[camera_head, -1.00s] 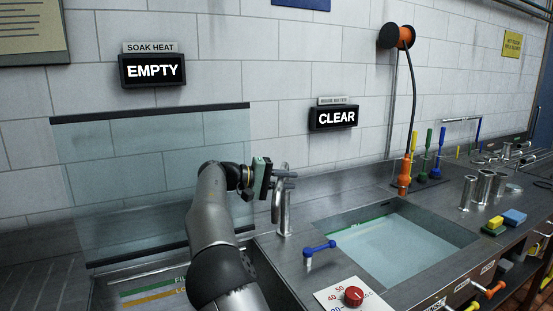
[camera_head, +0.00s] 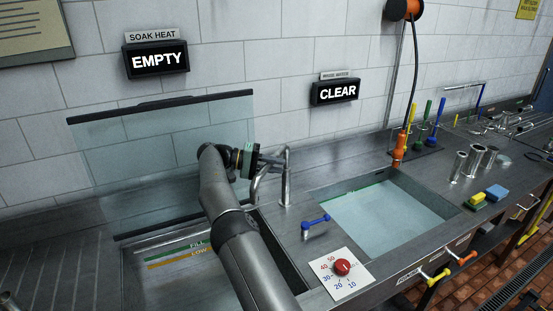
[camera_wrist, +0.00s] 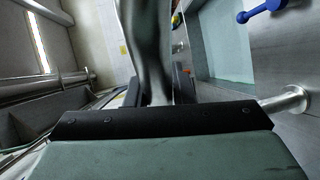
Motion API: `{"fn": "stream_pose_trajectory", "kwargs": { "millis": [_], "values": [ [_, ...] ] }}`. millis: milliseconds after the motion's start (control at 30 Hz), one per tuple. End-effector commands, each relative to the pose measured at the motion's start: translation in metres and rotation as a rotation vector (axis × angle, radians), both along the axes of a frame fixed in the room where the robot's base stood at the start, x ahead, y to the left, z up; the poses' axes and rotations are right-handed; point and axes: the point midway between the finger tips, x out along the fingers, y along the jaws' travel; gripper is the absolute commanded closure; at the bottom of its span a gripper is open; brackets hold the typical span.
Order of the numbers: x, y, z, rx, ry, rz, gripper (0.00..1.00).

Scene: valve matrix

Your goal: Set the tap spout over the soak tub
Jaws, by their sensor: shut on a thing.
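The tap (camera_head: 286,182) stands on the steel deck between two basins. Its curved spout (camera_head: 258,187) now points left, with its end by the back right part of the soak tub (camera_head: 178,277). The tub, marked with FILL and LOW lines, is partly hidden by my arm, so I cannot tell exactly how far the spout end reaches over it. My gripper (camera_head: 273,162) is shut on the spout near its top. In the wrist view, the metal spout pipe (camera_wrist: 145,45) rises between my fingers, and the tap's base flange (camera_wrist: 294,98) shows at right.
A water-filled rinse basin (camera_head: 378,220) lies to the right. A blue lever (camera_head: 315,222) and a red dial (camera_head: 342,267) are on the front deck. A clear splash panel (camera_head: 165,160) stands behind the tub. Signs read EMPTY (camera_head: 156,60) and CLEAR (camera_head: 336,91).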

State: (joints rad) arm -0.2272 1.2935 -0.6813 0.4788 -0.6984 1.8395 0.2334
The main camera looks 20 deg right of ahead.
Motion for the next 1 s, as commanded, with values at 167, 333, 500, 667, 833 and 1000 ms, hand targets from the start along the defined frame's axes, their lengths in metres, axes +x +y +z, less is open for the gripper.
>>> {"fn": "stream_pose_trajectory", "kwargs": {
  "millis": [167, 333, 500, 667, 833, 1000],
  "values": [
    [0.0, -0.001, 0.0, -0.001, -0.001, -0.005, 1.0],
    [0.0, -0.001, 0.0, -0.001, -0.001, -0.004, 1.0],
    [0.0, -0.001, 0.0, -0.001, -0.001, -0.004, 0.57],
    [0.0, -0.001, 0.0, -0.001, 0.0, -0.003, 0.57],
    [0.0, -0.001, 0.002, 0.0, -0.002, -0.002, 0.57],
    [0.0, -0.001, 0.018, -0.001, -0.003, -0.004, 0.57]
  ]
}}
